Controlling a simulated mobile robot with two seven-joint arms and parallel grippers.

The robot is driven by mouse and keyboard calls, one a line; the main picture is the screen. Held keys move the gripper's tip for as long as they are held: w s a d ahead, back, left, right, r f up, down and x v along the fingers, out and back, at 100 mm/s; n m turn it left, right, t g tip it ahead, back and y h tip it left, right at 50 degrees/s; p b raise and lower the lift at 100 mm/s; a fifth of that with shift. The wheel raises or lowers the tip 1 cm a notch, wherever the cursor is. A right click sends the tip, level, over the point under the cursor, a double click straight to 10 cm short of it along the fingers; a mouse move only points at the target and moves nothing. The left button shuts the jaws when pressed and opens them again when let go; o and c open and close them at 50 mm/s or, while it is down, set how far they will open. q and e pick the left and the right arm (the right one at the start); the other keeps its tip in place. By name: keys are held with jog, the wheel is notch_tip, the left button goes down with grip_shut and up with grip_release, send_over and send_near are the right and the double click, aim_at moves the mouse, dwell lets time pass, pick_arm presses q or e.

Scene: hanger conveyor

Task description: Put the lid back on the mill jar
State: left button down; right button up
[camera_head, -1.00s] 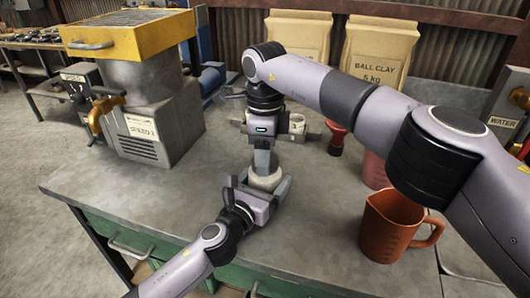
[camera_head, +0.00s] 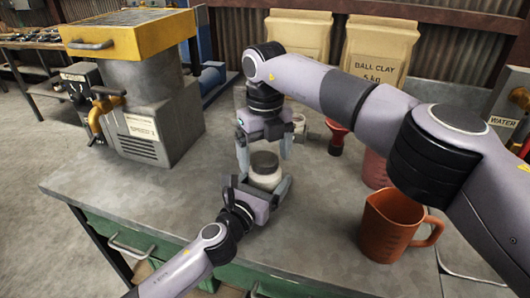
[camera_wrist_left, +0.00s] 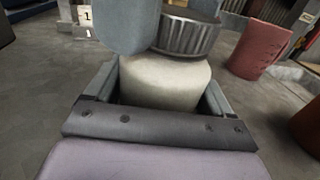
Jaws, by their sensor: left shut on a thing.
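The mill jar (camera_head: 265,180) is a squat white jar standing upright near the front of the grey table. My left gripper (camera_head: 263,190) is shut around its body from the front. In the left wrist view, the pale jar (camera_wrist_left: 165,82) sits between the left fingers. The dark, ridged metal lid (camera_wrist_left: 187,36) rests on the jar's mouth; its grey top (camera_head: 264,160) shows in the head view. I cannot tell whether it is fully seated. My right gripper (camera_head: 265,154) points down over the jar, its fingers spread on either side of the lid.
An orange jug (camera_head: 389,225) stands to the right, with a reddish cup (camera_head: 375,168) and a red-and-dark object (camera_head: 337,136) behind it. Clay bags (camera_head: 378,50) stand at the back. A grey machine with a yellow top (camera_head: 130,40) is at left.

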notch_tip(320, 180, up, 8)
jog(key=shift+f, duration=0.25)
dwell(0.4)
pick_arm(q)
grip_release()
jog(key=shift+s, duration=0.1)
jog(key=shift+p+v, duration=0.3)
jog(key=shift+v, duration=3.2)
pick_arm(e)
jog(key=shift+r, duration=0.3)
pick_arm(q)
jog(key=shift+s+f, duration=0.1)
pick_arm(e)
jog(key=shift+s, duration=0.1)
